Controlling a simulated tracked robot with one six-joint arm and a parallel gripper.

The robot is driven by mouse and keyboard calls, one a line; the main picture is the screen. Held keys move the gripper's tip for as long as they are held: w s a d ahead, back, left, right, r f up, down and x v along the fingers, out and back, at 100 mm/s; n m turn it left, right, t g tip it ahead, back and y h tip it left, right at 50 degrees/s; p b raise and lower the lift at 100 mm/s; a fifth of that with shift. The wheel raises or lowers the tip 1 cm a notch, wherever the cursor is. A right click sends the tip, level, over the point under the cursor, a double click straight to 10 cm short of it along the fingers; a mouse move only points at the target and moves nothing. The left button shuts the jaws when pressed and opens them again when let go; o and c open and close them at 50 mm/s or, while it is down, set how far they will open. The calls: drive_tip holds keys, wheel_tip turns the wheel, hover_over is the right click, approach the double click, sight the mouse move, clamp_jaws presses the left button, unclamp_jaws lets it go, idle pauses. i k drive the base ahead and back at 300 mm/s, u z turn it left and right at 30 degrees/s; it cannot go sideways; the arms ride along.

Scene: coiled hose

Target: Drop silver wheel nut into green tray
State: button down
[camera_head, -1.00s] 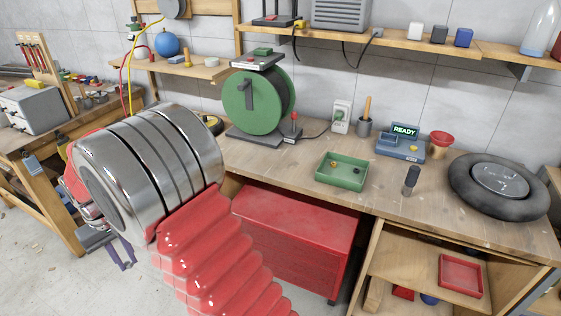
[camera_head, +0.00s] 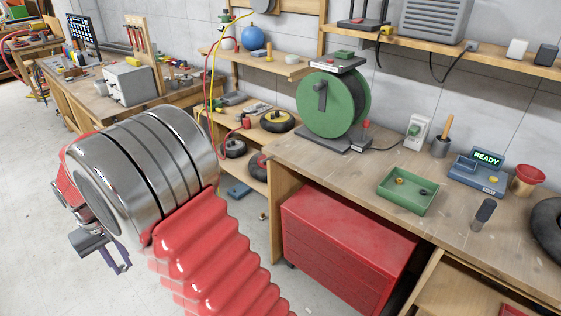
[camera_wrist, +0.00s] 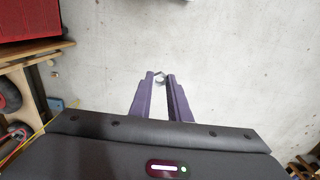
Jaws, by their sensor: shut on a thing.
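The green tray (camera_head: 401,204) stands on the wooden workbench, right of centre in the head view. A brass-coloured piece and a dark piece lie in it. My gripper (camera_head: 122,268) hangs over the concrete floor at the lower left of the head view, far from the tray. In the wrist view my gripper (camera_wrist: 160,76) has its purple fingers close together on a small silver wheel nut (camera_wrist: 160,77) at the tips. The nut is partly covered by the fingers, and I cannot make it out in the head view.
A green hose reel (camera_head: 334,104) stands on the bench (camera_head: 330,160) left of the tray. A dark upright cylinder (camera_head: 485,213) and a blue READY device (camera_head: 477,180) stand right of it. A red drawer cabinet (camera_head: 345,250) is below. Open floor lies around my gripper.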

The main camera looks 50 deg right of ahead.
sight(412, 195)
drive_tip(key=z, duration=0.05)
drive_tip(key=k, duration=1.3)
drive_tip(key=z, duration=0.1)
drive_tip(key=i, duration=0.6)
drive_tip(key=z, duration=0.75)
drive_tip(key=i, duration=0.85)
drive_tip(key=z, duration=0.35)
drive_tip(key=k, duration=0.35)
drive_tip(key=z, duration=0.1)
